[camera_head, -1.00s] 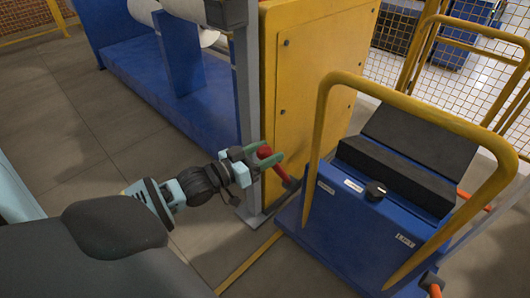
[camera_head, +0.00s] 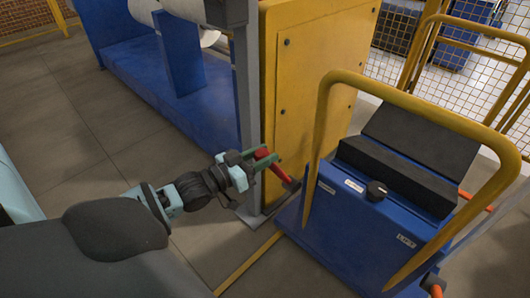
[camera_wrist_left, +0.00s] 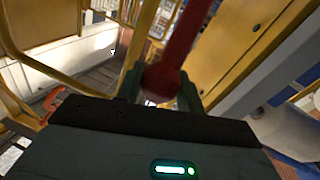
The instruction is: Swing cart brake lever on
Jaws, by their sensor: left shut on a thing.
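The red brake lever (camera_head: 281,172) rises at a slant from the left side of the blue cart (camera_head: 372,230), its top end toward the left. My left gripper (camera_head: 266,161) is shut on the lever near its top end. In the left wrist view the red lever (camera_wrist_left: 180,45) runs up from between the two green fingers (camera_wrist_left: 160,85), with its rounded knob at the fingers. The lever's lower end is partly hidden beside the cart. My right gripper is not in view.
A yellow cabinet (camera_head: 305,85) and a grey post (camera_head: 247,120) stand just behind the gripper. The cart's yellow handle frame (camera_head: 318,120) rises to the right. A blue machine base (camera_head: 165,85) stands at the back left. Bare floor (camera_head: 85,150) lies at the left.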

